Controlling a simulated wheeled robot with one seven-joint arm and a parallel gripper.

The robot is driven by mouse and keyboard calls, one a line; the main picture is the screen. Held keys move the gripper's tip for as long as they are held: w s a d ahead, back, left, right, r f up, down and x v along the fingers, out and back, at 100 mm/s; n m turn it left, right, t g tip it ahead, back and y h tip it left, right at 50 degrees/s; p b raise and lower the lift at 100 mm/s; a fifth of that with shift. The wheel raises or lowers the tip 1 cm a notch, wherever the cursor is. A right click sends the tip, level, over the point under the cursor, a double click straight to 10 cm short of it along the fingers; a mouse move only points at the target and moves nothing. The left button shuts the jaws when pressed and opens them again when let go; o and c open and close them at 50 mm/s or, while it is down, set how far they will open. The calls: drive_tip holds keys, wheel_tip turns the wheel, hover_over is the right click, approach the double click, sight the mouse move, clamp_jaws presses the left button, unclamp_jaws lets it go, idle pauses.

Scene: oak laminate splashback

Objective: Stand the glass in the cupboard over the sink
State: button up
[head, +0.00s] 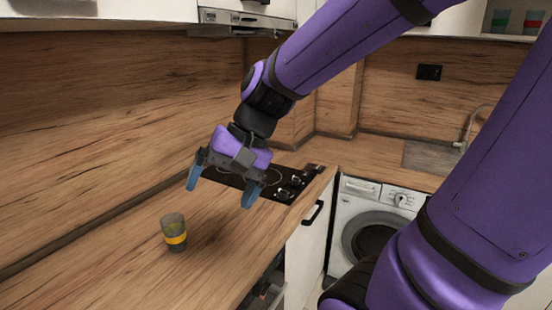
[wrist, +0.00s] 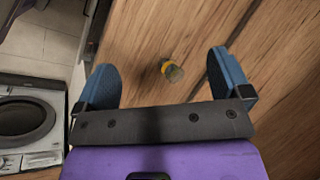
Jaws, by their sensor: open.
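The glass (head: 174,233) is a dark, see-through tumbler with a yellow band, standing upright on the wooden counter at the lower left of the head view. In the wrist view the glass (wrist: 171,70) shows small, beyond and between the fingertips. My gripper (head: 221,188) is open and empty, above the counter and apart from the glass, up and to the right of it in the head view. Its two blue fingers also show in the wrist view (wrist: 165,78). Part of an open cupboard (head: 512,36) shows at the upper right, above the sink area (head: 430,157).
A black hob (head: 285,184) lies behind my gripper. A washing machine (head: 372,222) stands under the counter. Two cups, one teal (head: 499,20) and one red-banded (head: 532,22), stand in the cupboard. A tap (head: 470,128) rises by the sink. The counter around the glass is clear.

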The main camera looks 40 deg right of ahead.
drive_tip(key=shift+o, duration=0.3)
drive_tip(key=s+d+r+n+t+h, duration=0.3)
drive_tip(key=s+d+r+n+h, duration=0.2)
drive_tip(key=s+d, duration=0.1)
drive_tip(key=shift+s+r+t+h, duration=0.3)
drive_tip(key=shift+h, duration=0.1)
drive_tip(key=w+d+f+n+t, duration=0.1)
drive_tip(key=w+d+f, duration=0.15)
drive_tip(key=w, duration=0.55)
drive_tip(key=w+d+f+n+t, duration=0.15)
drive_tip(key=w+f, duration=0.25)
drive_tip(key=w, duration=0.5)
drive_tip(key=w+d+f+n+t, duration=0.1)
drive_tip(key=w+f+n+t, duration=0.15)
drive_tip(key=w, duration=0.55)
drive_tip(key=n+y, duration=0.4)
drive_tip(key=y, duration=0.5)
approach(165, 225)
drive_tip(key=shift+m, duration=0.3)
drive_tip(key=x, duration=0.6)
drive_tip(key=shift+w+a+f, duration=0.1)
drive_tip(key=shift+w+a, duration=0.15)
drive_tip(key=shift+a, duration=0.05)
drive_tip(key=shift+c, duration=0.4)
